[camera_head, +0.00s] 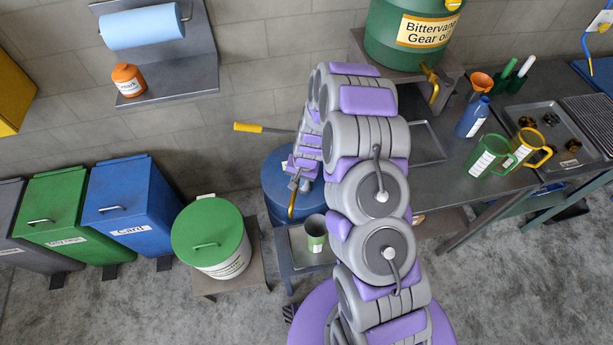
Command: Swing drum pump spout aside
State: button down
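The blue drum (276,178) stands on the floor left of my arm, partly hidden by it. The pump's yellow handle (250,127) sticks out to the left above the drum. The brass spout (291,208) points down at the drum's front edge, toward the tray below. My gripper (298,184) is over the drum, at or very close to the top of the spout. The fingers are small and partly covered by my wrist, so I cannot tell if they are open or touch the spout. The pump body is mostly hidden behind my arm.
A green-lidded bin (211,240) is to the left. The workbench (455,170) with jugs and a parts tray (540,107) is to the right. The front left floor is clear.

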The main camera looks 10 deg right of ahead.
jog(key=shift+w+a+m+t+p, duration=0.15)
jog(key=shift+w+a+m+p, duration=0.3)
jog(key=shift+a+m+p, duration=0.3)
jog(key=shift+w+a+m+t+p, duration=0.1)
jog(key=shift+w+a+m+p, duration=0.5)
jog(key=shift+a+m, duration=0.25)
jog(key=shift+w+a+m+t+p, duration=0.15)
jog(key=shift+w+a+m+p, duration=0.2)
jog(key=shift+a+m+p, duration=0.4)
jog(key=c, duration=1.1)
grip_release()
jog(key=shift+o, duration=0.2)
jog(key=v, duration=1.7)
jog(key=shift+a+r, duration=0.15)
jog(key=shift+a, duration=0.15)
